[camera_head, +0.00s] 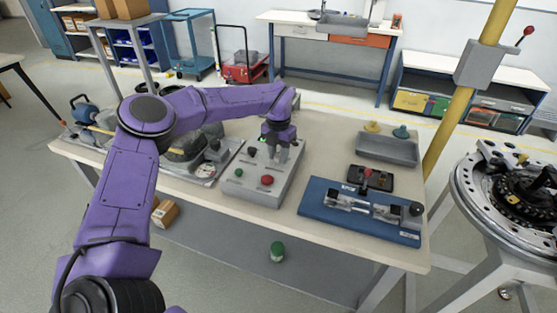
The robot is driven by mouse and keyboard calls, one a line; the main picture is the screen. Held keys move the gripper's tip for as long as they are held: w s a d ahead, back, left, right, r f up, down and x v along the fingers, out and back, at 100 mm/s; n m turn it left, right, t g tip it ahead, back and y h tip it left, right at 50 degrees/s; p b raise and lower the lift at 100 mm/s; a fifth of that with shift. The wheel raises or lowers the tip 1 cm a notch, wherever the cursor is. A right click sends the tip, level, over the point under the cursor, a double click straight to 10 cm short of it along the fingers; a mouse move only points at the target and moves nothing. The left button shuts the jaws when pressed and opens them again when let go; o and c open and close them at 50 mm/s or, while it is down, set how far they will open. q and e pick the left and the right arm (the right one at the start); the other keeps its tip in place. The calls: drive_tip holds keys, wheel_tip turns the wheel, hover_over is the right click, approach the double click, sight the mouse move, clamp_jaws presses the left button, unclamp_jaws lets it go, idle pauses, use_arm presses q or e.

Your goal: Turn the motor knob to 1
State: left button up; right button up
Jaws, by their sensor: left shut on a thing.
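A grey control box (256,184) stands on the table, with a green button, a red button and dark knobs on its sloped top. My left gripper (277,154) reaches down over the back right part of the box. It is shut on a knob there, which the fingers mostly hide. I cannot read any number or the knob's pointer. Another dark knob (252,152) shows to the left of the gripper. My right gripper is not in view.
A blue fixture board (316,207) with metal clamps lies right of the box, with a grey tray (386,150) behind it. A tray of machine parts (206,171) sits left. A yellow post (452,118) rises at the table's right edge, beside a round metal machine (510,190).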

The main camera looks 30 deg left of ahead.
sight(279, 155)
use_arm(q)
drive_tip(key=n+b, duration=0.3)
drive_tip(key=n, duration=0.1)
drive_tip(key=shift+f, duration=0.15)
drive_tip(key=shift+n+b, duration=0.5)
drive_tip(key=shift+n, duration=0.3)
drive_tip(key=o, duration=1)
drive_tip(key=shift+o, duration=0.2)
wheel_tip(279, 155, up, 11)
drive_tip(key=shift+b, duration=0.35)
